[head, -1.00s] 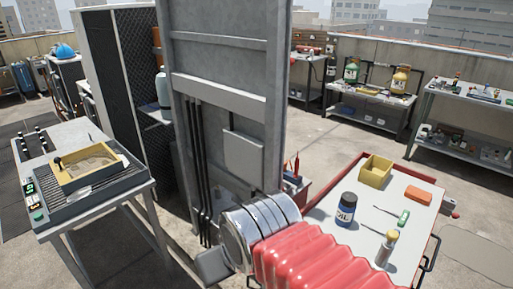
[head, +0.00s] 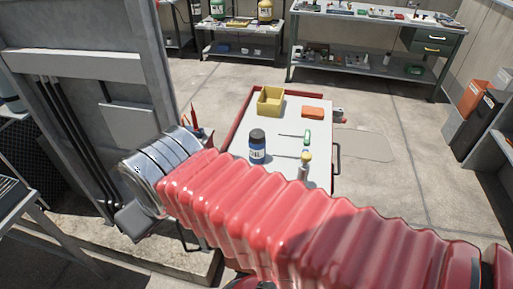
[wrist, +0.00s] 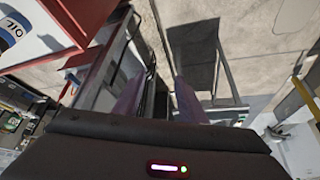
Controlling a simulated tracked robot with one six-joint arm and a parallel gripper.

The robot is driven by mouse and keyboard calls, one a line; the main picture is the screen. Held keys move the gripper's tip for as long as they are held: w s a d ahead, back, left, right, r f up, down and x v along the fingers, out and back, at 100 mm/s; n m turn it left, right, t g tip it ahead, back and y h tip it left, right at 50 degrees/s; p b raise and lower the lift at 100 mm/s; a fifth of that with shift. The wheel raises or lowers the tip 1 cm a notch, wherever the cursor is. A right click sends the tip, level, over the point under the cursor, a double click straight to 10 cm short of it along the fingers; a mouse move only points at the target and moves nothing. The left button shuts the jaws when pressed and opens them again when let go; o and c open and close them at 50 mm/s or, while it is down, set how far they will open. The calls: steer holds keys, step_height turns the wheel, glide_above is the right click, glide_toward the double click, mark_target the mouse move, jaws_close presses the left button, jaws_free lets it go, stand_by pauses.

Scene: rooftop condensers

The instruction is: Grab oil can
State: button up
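The oil can (head: 257,147) is a blue bottle with a black cap and a white label. It stands upright on the white top of the red-edged cart (head: 236,139), near its left side. In the wrist view the oil can (wrist: 14,30) is cut off at the upper left edge, its label upside down. My gripper (wrist: 158,95) shows in the wrist view as two dark purplish fingers, spread apart with nothing between them. It is off to the side of the cart, apart from the can. In the head view the fingers cannot be made out.
On the cart are a yellow bin (head: 270,101), an orange block (head: 313,113), a green-handled screwdriver (head: 307,137) and a yellow-capped bottle (head: 304,167). A grey metal frame (head: 90,95) stands close to my arm's end. A workbench (head: 375,25) stands behind; open floor lies right of the cart.

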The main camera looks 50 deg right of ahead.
steer(key=shift+o, duration=0.8)
steer(key=shift+w+d+r, duration=0.1)
steer(key=shift+d, duration=0.1)
steer(key=o, duration=0.6)
steer(key=shift+n+g, duration=0.5)
steer(key=shift+g, duration=0.2)
steer(key=w+d, duration=0.1)
steer(key=d, duration=0.2)
steer(key=w+d+r, duration=0.1)
steer(key=w+d, duration=0.1)
steer(key=d, duration=0.1)
steer(key=w+d, duration=0.2)
steer(key=d, duration=0.1)
steer(key=shift+w+r, duration=0.1)
steer(key=shift+r, duration=0.05)
steer(key=n+y, duration=0.2)
steer(key=n, duration=0.1)
glide_above(261, 134)
steer(key=s, duration=0.2)
steer(key=f, duration=0.5)
steer(key=shift+s+d+f, duration=0.15)
steer(key=shift+d+f, duration=0.2)
steer(key=shift+d, duration=0.05)
steer(key=shift+f, duration=0.15)
steer(key=x, duration=0.7)
steer(key=shift+f, duration=0.35)
steer(key=shift+w+f, duration=0.25)
steer(key=shift+f, duration=0.05)
